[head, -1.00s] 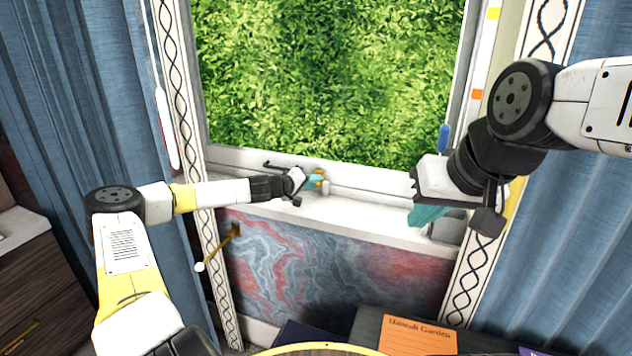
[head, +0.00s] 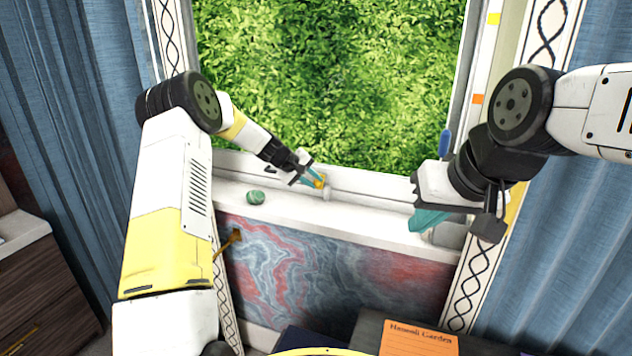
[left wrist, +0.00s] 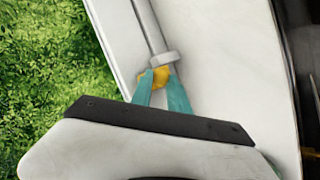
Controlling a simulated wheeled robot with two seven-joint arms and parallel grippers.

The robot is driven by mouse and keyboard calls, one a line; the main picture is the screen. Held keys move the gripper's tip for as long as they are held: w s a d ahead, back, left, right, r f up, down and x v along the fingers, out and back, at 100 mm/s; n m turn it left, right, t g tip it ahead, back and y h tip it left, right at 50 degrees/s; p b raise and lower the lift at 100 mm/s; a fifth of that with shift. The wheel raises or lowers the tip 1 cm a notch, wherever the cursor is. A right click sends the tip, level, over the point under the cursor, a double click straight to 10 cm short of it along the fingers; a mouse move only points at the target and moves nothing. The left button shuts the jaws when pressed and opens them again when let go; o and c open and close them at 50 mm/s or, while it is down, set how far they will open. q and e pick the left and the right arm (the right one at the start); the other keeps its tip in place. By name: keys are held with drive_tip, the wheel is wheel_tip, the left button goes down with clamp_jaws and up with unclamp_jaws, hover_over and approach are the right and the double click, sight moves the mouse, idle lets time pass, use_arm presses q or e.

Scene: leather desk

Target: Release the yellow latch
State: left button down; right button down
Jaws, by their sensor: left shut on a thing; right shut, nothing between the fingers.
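The yellow latch (head: 319,181) is a small piece at the bottom rail of the window, above the white sill. My left gripper (head: 314,179) reaches it from the upper left, its teal fingers closed on the latch. In the left wrist view the latch (left wrist: 160,76) shows between the teal fingertips (left wrist: 160,88), beside a grey collar on a rod. My right gripper (head: 424,220) is shut and empty over the right part of the sill, apart from the latch.
A small green object (head: 256,197) lies on the sill, left of the latch. A blue handle-like piece (head: 445,143) is at the window's right side. An orange booklet (head: 418,338) lies at the bottom. The middle of the sill (head: 365,218) is clear.

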use_arm(q)
drive_tip(key=shift+r, duration=0.1)
idle(0.5)
drive_tip(key=c, duration=1.3)
unclamp_jaws()
drive_tip(key=shift+d, duration=0.1)
drive_tip(key=v, duration=0.7)
drive_tip(key=shift+s+a+r, duration=0.1)
drive_tip(key=shift+a+r, duration=0.1)
drive_tip(key=shift+r, duration=0.2)
